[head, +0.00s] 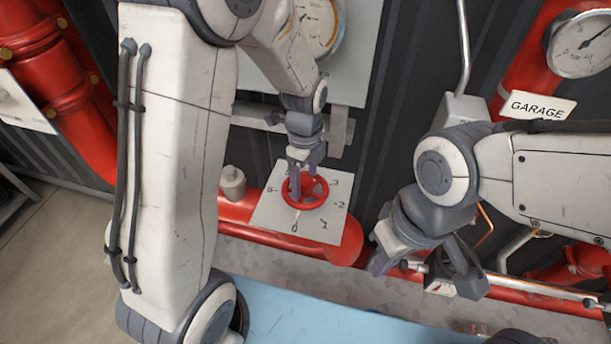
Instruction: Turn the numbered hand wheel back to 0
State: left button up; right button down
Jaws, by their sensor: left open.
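The red hand wheel (322,199) sits on a light square plate (268,218) with numbers around it. The 0 is at the bottom, 1 and 2 at the lower right, 3 at the upper right and 5 at the left. My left gripper (304,190) is at the wheel, its fingers reaching down at the rim and upper left part. It is open; whether its fingers touch the wheel I cannot tell. The wheel's pointer is not clear. My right gripper (418,272) is off to the right of the plate, its fingers spread and apart from the wheel.
Red pipes run behind and below the plate. A gauge (316,25) is above the wheel and another gauge (580,44) is at the upper right by a GARAGE label (538,106). A metal bar runs at the lower right. A light blue surface (310,318) is in front.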

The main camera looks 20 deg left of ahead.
aim_at(305, 181)
pick_arm(q)
jog(key=shift+r+p, duration=3)
jog(key=shift+r, duration=0.55)
jog(key=shift+f, duration=0.1)
jog(key=s+d+f+n+b, duration=0.1)
jog(key=s+d+n+b, duration=0.1)
jog(key=s+n+b, duration=0.2)
jog(key=s+d+f+n+b, duration=0.1)
jog(key=s+d+n+b, duration=0.2)
jog(key=s, duration=0.7)
jog(key=s+d+n+h+b, duration=0.1)
jog(key=s+d+n+b, duration=0.2)
jog(key=s+n+b, duration=0.2)
jog(key=shift+s+f+n, duration=0.4)
jog(key=shift+s+n, duration=0.4)
jog(key=shift+s, duration=0.25)
jog(key=shift+d, duration=0.1)
